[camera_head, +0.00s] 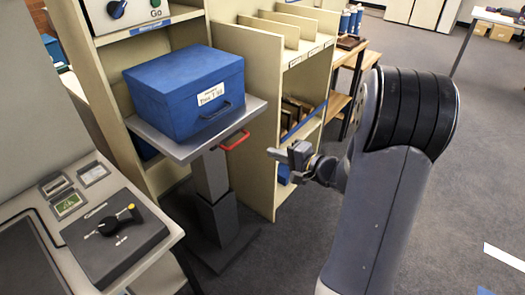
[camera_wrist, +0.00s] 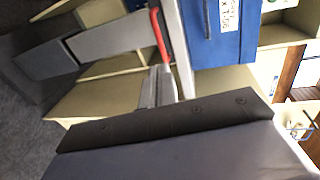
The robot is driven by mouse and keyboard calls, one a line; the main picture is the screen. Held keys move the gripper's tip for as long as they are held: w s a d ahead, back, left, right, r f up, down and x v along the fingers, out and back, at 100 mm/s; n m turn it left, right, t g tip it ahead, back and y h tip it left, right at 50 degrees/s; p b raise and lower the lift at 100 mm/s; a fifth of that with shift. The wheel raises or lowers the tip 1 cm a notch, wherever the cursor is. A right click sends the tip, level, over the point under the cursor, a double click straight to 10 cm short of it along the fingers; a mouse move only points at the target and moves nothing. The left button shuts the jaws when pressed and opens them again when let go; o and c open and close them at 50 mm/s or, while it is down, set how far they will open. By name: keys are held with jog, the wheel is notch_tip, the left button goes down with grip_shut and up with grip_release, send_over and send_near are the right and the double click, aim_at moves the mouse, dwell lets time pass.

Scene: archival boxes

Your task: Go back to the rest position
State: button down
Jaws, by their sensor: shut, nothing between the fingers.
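My gripper (camera_head: 279,157) is shut and empty. It hangs in the air to the right of the grey lift stand (camera_head: 258,104), apart from the stand's red handle (camera_head: 234,141). In the wrist view the gripper (camera_wrist: 157,84) shows in the middle, with the red handle (camera_wrist: 160,34) beyond it. A blue archival box (camera_head: 185,90) with a white label and a dark handle sits on the stand's top. Part of the box (camera_wrist: 228,45) also shows in the wrist view, on its side because the view is turned.
A cream shelf unit (camera_head: 262,60) with dividers stands behind the stand. A wooden side shelf (camera_head: 345,88) stands at the back. Grey carpet (camera_head: 480,150) is open on the right.

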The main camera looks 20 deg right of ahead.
jog(key=shift+v, duration=1.45)
